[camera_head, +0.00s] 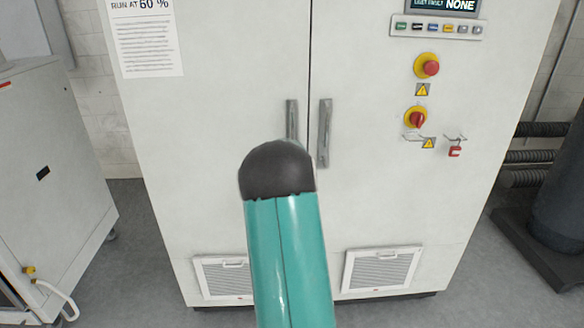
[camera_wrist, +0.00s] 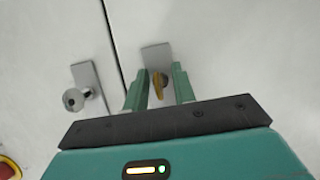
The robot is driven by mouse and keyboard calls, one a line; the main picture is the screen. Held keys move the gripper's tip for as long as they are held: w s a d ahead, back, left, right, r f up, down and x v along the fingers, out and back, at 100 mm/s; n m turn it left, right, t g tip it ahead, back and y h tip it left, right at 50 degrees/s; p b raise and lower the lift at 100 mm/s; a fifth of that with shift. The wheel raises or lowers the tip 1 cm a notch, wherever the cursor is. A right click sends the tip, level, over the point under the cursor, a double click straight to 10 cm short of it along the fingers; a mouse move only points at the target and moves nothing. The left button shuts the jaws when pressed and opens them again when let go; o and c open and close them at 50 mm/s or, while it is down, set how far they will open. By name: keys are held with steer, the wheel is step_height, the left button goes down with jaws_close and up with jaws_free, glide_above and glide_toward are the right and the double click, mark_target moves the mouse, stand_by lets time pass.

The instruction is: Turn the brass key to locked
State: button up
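The brass key (camera_wrist: 158,80) shows in the wrist view, in front of a small grey metal plate (camera_wrist: 156,55) on a white panel. It appears narrow, seen nearly edge-on. My gripper (camera_wrist: 160,69) is open, with its two green fingers on either side of the key. Gaps show between the key and the fingers, so I see no grip on it. In the head view, my teal arm blocks the gripper and the key.
A second plate (camera_wrist: 86,78) with a round silver knob (camera_wrist: 74,99) lies left of the key. The white cabinet (camera_head: 215,110) has two door handles (camera_head: 325,133), a red button (camera_head: 431,68) and a red rotary switch (camera_head: 417,118). A white machine (camera_head: 50,180) stands at left.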

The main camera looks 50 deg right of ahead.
steer(key=v, duration=1.4)
steer(key=shift+d, duration=0.15)
steer(key=w+a+r+n+y, duration=0.1)
steer(key=a+r+n+y, duration=0.15)
steer(key=a, duration=1.05)
steer(key=a+r+n+y, duration=0.1)
steer(key=a+r+y, duration=0.15)
steer(key=a, duration=1.05)
steer(key=s+a+f+n+g+y, duration=0.1)
steer(key=s+a+n+y, duration=0.1)
steer(key=s+a, duration=0.5)
steer(key=s+a+n+g+y, duration=0.2)
steer(key=s+a, duration=0.6)
steer(key=a, duration=0.8)
steer(key=shift+s+f+n+y, duration=0.2)
steer(key=shift+f+n+y, duration=0.3)
steer(key=shift+n, duration=0.55)
steer(key=shift+r, duration=0.1)
